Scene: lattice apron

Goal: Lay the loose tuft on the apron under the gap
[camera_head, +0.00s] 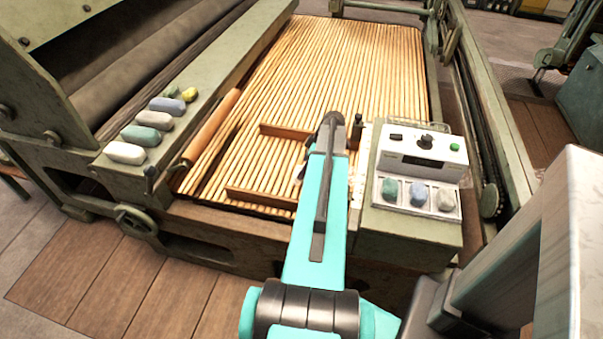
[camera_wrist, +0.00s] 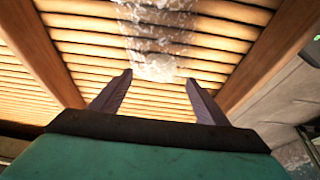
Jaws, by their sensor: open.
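The apron (camera_head: 350,60) is a bed of pale wooden slats; its slats also fill the wrist view (camera_wrist: 215,50). In the wrist view, a whitish, see-through strip of fibre lies across the slats, with a denser pale tuft (camera_wrist: 156,68) at its near end. I cannot tell whether this tuft is separate from the strip. My gripper (camera_wrist: 158,79) is open, its two dark fingers apart, with the tuft just beyond and between the fingertips. Nothing is held. In the head view my arm hides the tuft and most of my gripper. I cannot make out the gap clearly.
Two brown wooden rails flank the slats, one left (camera_wrist: 42,55) and one right (camera_wrist: 268,60) of my fingers. A control box (camera_head: 422,155) with several coloured lumps stands right of my arm. More lumps lie on the green ledge (camera_head: 100,172) at left. The far apron is clear.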

